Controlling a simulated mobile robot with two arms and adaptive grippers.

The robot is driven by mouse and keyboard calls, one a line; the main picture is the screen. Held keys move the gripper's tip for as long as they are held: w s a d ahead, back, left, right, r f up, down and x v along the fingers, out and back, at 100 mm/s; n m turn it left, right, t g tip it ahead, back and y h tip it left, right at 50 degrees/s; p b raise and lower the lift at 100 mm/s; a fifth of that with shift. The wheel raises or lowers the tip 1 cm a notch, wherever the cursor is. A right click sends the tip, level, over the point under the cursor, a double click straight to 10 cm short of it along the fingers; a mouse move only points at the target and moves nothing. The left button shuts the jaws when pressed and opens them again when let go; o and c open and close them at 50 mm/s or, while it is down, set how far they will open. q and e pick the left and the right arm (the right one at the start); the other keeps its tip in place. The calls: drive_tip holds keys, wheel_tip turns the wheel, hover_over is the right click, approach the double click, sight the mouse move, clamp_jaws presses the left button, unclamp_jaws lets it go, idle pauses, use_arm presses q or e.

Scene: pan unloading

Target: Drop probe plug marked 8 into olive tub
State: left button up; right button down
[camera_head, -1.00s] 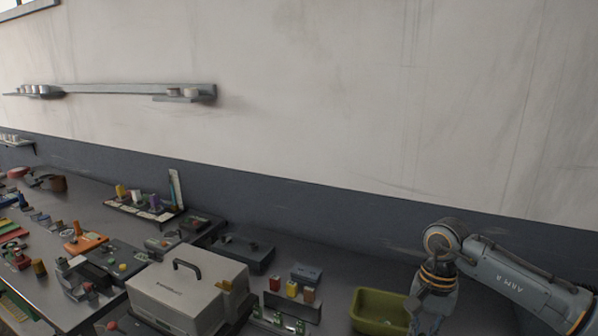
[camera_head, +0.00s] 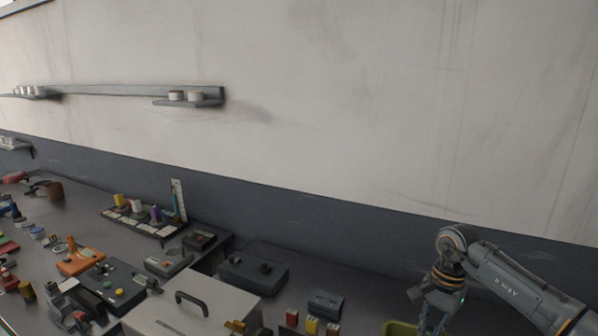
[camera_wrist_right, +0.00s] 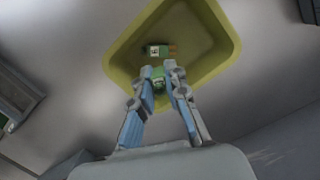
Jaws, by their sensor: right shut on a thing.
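The olive tub (camera_wrist_right: 205,55) fills the upper middle of the right wrist view. In the head view only a corner of the olive tub (camera_head: 399,328) shows at the bottom edge. My right gripper (camera_wrist_right: 164,70) is over the tub, with its fingers shut on a green plug (camera_wrist_right: 158,84). The held plug has a pale mark that is too small to read for certain. Another green plug (camera_wrist_right: 158,50) with a white label lies inside the tub. In the head view my right arm comes in from the right, and its fingertips are cut off. My left gripper is not in view.
A pale lidded case with a black handle (camera_head: 192,303) stands on the bench, left of the tub. Red, yellow and orange blocks (camera_head: 312,325) stand between them. A dark box (camera_head: 252,275) is behind. A wall shelf (camera_head: 190,99) hangs well above.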

wheel_tip(320, 180, down, 2)
drive_tip(key=shift+f+b, duration=0.15)
drive_tip(key=shift+b, duration=0.15)
drive_tip(key=c, duration=1.3)
unclamp_jaws()
drive_tip(key=r, duration=0.4)
drive_tip(key=w+d+r, duration=0.1)
drive_tip(key=r, duration=0.7)
drive_tip(key=shift+w+d, duration=0.15)
drive_tip(key=shift+f, duration=0.1)
